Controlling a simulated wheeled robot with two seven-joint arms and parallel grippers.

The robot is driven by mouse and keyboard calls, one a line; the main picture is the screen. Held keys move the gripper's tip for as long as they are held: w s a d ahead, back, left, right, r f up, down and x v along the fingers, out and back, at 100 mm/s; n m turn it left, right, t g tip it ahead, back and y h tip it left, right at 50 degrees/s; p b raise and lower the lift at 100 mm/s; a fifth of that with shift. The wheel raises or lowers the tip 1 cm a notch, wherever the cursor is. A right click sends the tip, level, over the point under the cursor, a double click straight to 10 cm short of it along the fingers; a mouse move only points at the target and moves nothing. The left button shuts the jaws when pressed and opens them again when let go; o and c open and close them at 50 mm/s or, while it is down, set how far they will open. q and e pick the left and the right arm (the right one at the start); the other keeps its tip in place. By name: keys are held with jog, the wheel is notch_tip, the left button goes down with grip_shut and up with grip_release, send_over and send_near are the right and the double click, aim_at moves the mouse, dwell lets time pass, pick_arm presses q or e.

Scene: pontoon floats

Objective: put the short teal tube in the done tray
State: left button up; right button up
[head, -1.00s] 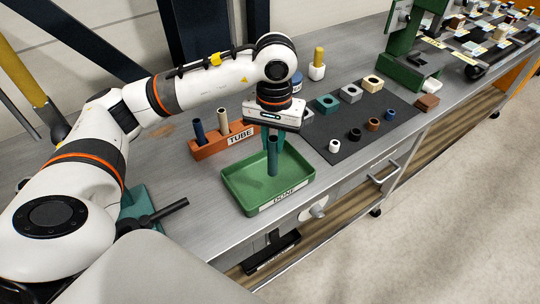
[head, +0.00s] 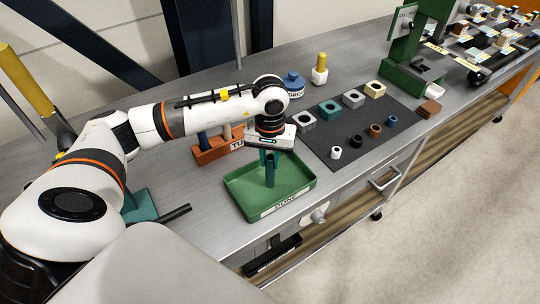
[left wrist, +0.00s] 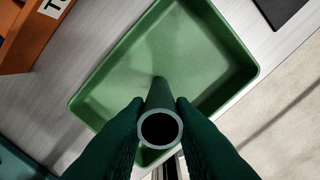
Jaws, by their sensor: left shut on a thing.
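The short teal tube (head: 270,172) is dark teal and stands upright over the green done tray (head: 237,187). My left gripper (head: 270,155) is shut on it, near its upper part. In the left wrist view the tube's open end (left wrist: 160,129) shows between the two green fingers (left wrist: 160,120), with the tray (left wrist: 190,45) below. I cannot tell whether the tube's lower end touches the tray floor. The tray holds nothing else that I can see. My right gripper is not in view.
An orange tube rack (head: 212,154) stands behind my left arm, partly hidden. A dark mat (head: 345,160) with several square blocks and small rings lies right of the tray.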

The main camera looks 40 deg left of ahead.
pick_arm(q)
jog(key=o, duration=0.9)
jog(key=shift+c, duration=0.2)
jog(key=shift+w+f, duration=0.1)
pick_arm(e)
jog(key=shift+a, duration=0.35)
pick_arm(q)
jog(key=shift+r, duration=0.55)
notch_tip(320, 180, up, 11)
jog(key=b, duration=0.3)
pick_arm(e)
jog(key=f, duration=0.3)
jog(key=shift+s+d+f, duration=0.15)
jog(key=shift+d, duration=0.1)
